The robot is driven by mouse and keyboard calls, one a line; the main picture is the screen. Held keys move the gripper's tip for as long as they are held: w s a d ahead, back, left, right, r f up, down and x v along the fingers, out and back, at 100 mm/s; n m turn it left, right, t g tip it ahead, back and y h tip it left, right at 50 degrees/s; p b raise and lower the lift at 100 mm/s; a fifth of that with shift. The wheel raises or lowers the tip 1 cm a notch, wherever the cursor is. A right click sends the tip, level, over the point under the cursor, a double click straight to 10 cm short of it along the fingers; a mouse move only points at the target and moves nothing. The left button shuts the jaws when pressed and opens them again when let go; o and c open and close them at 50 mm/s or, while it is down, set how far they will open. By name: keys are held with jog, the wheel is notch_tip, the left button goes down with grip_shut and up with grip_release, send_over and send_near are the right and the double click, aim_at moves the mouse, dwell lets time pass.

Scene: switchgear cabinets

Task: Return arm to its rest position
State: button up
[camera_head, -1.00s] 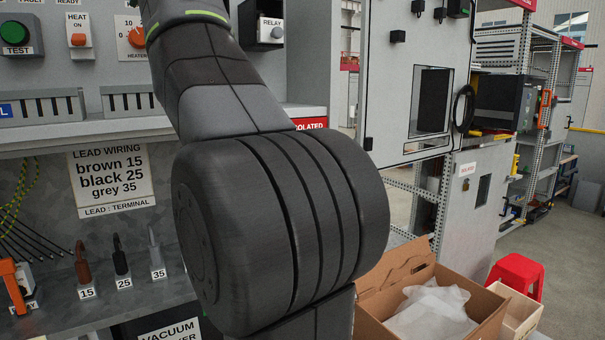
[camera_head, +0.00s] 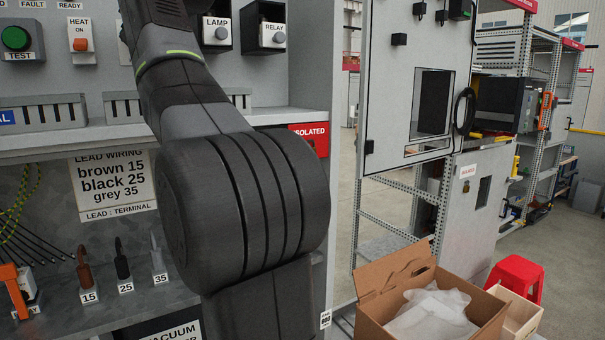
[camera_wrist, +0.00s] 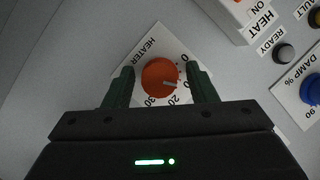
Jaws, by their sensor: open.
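My gripper (camera_wrist: 160,88) is open in the wrist view, with its two dark green fingers apart. The orange HEATER knob (camera_wrist: 161,77) shows between the fingertips, on its white scale plate. The knob's pointer is near the 20 mark. I cannot tell whether the fingers touch the knob or how far off they are. In the head view my arm (camera_head: 235,200) crosses the front of the cabinet and covers most of the heater dial. The gripper itself is hidden there.
The HEAT switch (camera_head: 80,38), LAMP (camera_head: 217,32) and RELAY (camera_head: 272,37) units sit close around my arm. Lead terminals (camera_head: 124,272) stand on the lower shelf. An open cardboard box (camera_head: 385,310) is at lower right. The grey cabinet door (camera_head: 400,85) stands right of the panel.

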jog(key=m+t+y, duration=0.1)
jog(key=m, duration=0.4)
jog(key=m+t+y, duration=0.1)
jog(key=m+y, duration=0.1)
jog(key=m, duration=0.3)
jog(key=m+t+y, duration=0.1)
jog(key=m+y, duration=0.1)
jog(key=m, duration=0.3)
jog(key=shift+s+d+f, duration=0.15)
jog(key=shift+d+f, duration=0.15)
jog(key=shift+f, duration=0.05)
jog(key=shift+d, duration=0.1)
